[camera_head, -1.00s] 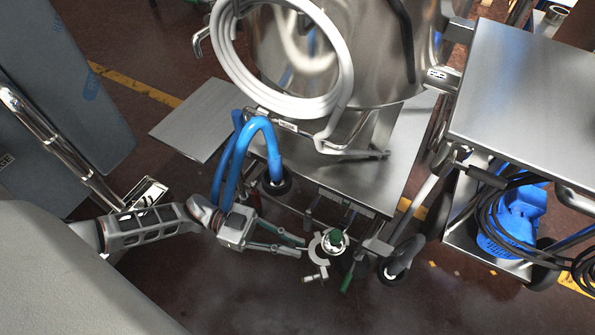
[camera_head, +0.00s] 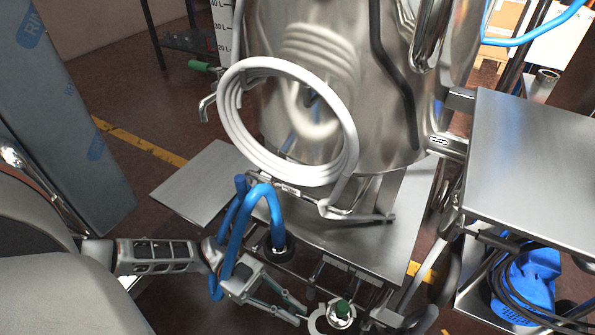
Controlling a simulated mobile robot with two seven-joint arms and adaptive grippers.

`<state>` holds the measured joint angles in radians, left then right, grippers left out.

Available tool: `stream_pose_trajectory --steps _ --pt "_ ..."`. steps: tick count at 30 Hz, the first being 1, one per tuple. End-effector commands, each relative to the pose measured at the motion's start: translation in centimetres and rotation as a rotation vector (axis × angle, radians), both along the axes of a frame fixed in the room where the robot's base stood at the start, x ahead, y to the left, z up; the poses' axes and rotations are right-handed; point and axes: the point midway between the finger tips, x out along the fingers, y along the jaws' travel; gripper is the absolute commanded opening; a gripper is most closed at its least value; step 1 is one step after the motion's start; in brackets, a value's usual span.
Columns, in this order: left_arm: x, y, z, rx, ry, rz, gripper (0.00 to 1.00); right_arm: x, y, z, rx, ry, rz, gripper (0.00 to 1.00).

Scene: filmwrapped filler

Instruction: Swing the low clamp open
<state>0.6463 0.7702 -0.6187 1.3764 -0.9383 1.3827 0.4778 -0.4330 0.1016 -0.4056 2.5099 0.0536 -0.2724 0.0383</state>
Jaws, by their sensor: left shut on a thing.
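The low clamp (camera_head: 319,322) is a silver ring around a pipe fitting with a green-topped part (camera_head: 342,308), at the bottom edge of the view. Its lower part is cut off by the frame. My left gripper (camera_head: 303,314) comes in from the left, low over the floor, with its fingertips at the clamp's left side. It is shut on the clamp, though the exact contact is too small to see. My right gripper is not in view.
A steel vessel (camera_head: 385,130) with a coiled white hose (camera_head: 238,140) stands on a wheeled steel frame (camera_head: 340,240) above the clamp. Blue hoses (camera_head: 270,205) loop down close to my left wrist. A steel table (camera_head: 530,160) is at the right, with a blue pump (camera_head: 528,280) below.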

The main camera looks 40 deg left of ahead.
Motion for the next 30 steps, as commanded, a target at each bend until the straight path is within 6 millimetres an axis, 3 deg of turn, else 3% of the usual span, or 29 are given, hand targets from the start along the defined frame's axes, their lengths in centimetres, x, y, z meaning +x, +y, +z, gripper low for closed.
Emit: stream_pose_trajectory --steps 18,19,20,30 --pt "-0.59 0.22 -0.56 0.008 0.006 -0.009 0.00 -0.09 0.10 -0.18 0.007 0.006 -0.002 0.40" --pt "-0.59 0.22 -0.56 0.008 0.006 -0.009 0.19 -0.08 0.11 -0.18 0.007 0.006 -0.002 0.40" --pt "-0.57 0.23 -0.56 0.008 0.006 -0.009 0.27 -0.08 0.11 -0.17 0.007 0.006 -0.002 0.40" --pt "-0.29 0.28 -0.16 0.003 0.001 -0.006 0.28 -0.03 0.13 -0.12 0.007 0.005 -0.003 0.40"
